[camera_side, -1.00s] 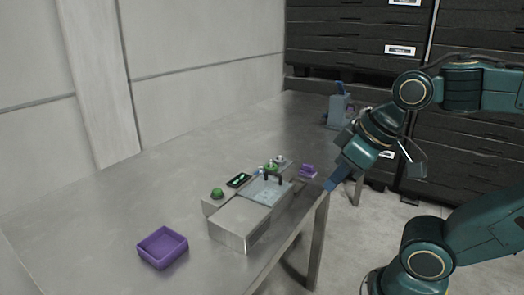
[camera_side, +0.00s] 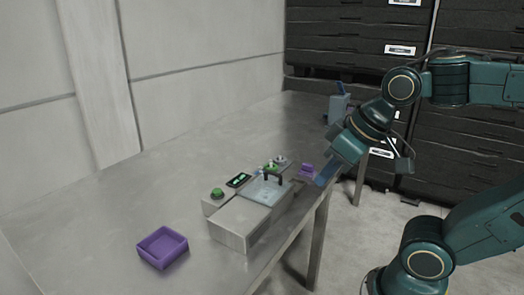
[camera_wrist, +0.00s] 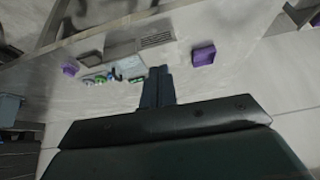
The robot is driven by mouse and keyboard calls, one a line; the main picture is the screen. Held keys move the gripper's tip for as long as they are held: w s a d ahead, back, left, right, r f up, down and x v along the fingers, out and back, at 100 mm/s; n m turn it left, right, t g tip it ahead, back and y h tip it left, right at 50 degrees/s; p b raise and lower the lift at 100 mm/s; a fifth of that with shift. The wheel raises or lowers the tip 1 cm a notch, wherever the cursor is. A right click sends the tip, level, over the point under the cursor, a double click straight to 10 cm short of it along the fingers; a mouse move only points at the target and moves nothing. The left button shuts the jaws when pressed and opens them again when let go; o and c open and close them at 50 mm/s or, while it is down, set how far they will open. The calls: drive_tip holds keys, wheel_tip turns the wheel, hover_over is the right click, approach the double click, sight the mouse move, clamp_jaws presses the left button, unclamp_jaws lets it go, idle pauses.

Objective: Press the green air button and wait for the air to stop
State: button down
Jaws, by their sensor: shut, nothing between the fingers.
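A green domed button (camera_side: 217,193) sits on the left end of the grey washer unit (camera_side: 240,222) on the table. A second, smaller green part (camera_side: 270,167) shows at the unit's far end; I cannot tell from the pictures which one is the air button. Both are small and blurred in the wrist view. My gripper (camera_side: 320,183) is shut and empty, pointing down and left. It is apart from both green parts, near the table's right edge. Its fingertips (camera_wrist: 159,70) show in front of the unit in the wrist view.
A dark panel with green marks (camera_side: 238,180) and a black tap-like part (camera_side: 273,177) stand on the unit. A purple tray (camera_side: 162,248) is at front left. A small purple piece (camera_side: 307,170) lies near my gripper. The table (camera_side: 110,205) is clear at left.

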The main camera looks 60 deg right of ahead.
drive_tip(key=w+d+m+t, duration=0.1)
drive_tip(key=w+m+t, duration=0.15)
drive_tip(key=w, duration=1.45)
drive_tip(key=m+y, duration=0.1)
drive_tip(key=m, duration=0.4)
hover_over(220, 191)
wheel_tip(220, 191, down, 6)
drive_tip(key=shift+t, duration=0.45)
drive_tip(key=shift+f, duration=0.2)
drive_tip(key=shift+f, duration=4.3)
